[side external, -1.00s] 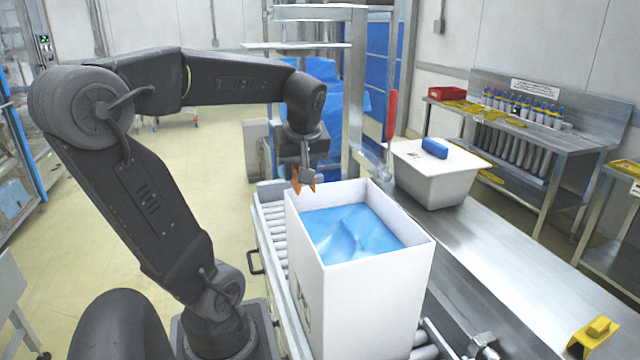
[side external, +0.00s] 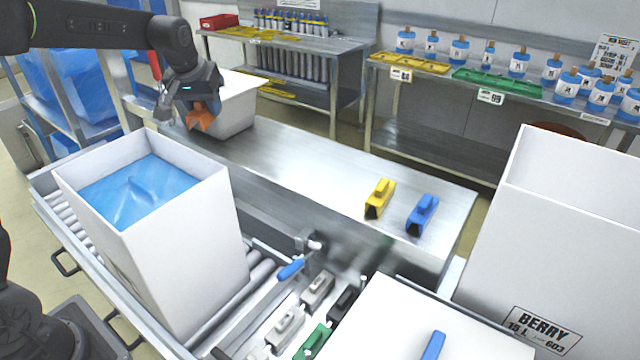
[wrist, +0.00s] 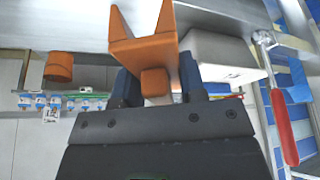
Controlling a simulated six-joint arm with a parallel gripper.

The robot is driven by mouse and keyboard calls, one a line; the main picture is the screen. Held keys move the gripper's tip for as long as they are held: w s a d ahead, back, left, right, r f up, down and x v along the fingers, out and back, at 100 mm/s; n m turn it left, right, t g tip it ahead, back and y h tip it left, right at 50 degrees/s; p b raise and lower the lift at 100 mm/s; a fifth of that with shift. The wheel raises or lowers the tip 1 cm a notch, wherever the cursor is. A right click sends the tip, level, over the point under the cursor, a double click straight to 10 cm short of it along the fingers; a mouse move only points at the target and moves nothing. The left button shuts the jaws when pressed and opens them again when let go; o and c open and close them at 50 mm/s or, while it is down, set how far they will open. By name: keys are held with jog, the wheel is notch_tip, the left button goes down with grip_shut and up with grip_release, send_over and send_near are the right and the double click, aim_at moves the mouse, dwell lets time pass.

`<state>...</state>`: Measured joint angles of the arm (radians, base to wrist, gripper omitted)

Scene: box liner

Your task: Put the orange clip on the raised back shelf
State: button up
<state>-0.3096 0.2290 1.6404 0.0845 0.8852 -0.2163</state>
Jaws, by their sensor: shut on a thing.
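The orange clip (side external: 203,119) is held in my gripper (side external: 193,108), in the air beyond the open white box and in front of the white bin. In the wrist view, the clip (wrist: 143,50) sits between the two dark fingers of my gripper (wrist: 157,85), its forked end pointing away from them. The fingers are shut on it. I cannot tell which one the task means.
The open white box (side external: 205,235) with a blue liner stands on the roller conveyor. The metal table (side external: 310,165) carries a yellow clip (side external: 379,198) and a blue clip (side external: 421,214); its middle is clear. The white bin (side external: 235,105) is close behind my gripper. A tall white box (side external: 560,240) stands at right.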

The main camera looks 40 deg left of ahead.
jog(key=w+d+f+m+h, duration=0.2)
jog(key=w+d+f+m, duration=0.35)
jog(key=w+d, duration=0.45)
send_over(330, 180)
jog(key=s, duration=0.1)
jog(key=shift+t, duration=0.3)
jog(key=f, duration=0.7)
jog(key=shift+s+a+f, duration=0.1)
jog(key=shift+s+f, duration=0.1)
jog(key=shift+f, duration=2.05)
jog(key=shift+f, duration=0.1)
jog(key=o, duration=0.9)
jog(key=shift+f, duration=0.1)
